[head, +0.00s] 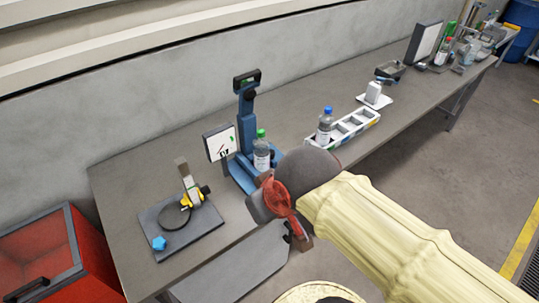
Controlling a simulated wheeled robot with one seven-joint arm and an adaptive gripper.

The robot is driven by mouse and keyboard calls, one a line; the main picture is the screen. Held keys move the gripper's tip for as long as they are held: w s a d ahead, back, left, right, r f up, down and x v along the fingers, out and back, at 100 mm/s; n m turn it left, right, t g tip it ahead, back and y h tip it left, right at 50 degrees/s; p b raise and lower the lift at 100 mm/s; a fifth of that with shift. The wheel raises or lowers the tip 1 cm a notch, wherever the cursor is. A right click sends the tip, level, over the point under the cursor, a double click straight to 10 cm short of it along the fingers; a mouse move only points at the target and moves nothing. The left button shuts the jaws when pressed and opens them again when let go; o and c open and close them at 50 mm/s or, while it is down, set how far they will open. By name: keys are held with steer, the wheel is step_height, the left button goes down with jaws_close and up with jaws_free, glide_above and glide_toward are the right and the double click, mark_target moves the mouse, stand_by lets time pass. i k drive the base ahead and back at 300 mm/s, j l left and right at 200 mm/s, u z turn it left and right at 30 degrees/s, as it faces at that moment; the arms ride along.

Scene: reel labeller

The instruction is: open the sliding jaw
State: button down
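A blue upright machine (245,126) with a black handle on top stands on the bench. A clear bottle with a green cap (261,152) stands at its base. To its left is a dark base plate (203,236) with a round black disc (174,216), a yellow clamp-like part (195,198), a pale upright piece and a blue knob (159,243). I cannot tell for sure which part is the sliding jaw. My gripper (297,238) is in front of the blue machine, over the bench's front edge, apart from the plate. Its fingertips are small and partly hidden by my wrist.
A white panel (220,143) stands beside the blue machine. A white compartment tray (357,128) holds a blue-capped bottle (325,124). A red bin (48,256) stands left of the bench. The bench's left back area is clear.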

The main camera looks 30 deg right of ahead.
mark_target(273, 161)
steer(key=i+l, duration=0.15)
steer(key=l, duration=0.2)
steer(key=i+l+z, duration=0.15)
steer(key=l, duration=0.25)
steer(key=i+l, duration=0.2)
steer(key=l, duration=0.15)
steer(key=i+l+z, duration=0.15)
steer(key=l, duration=0.2)
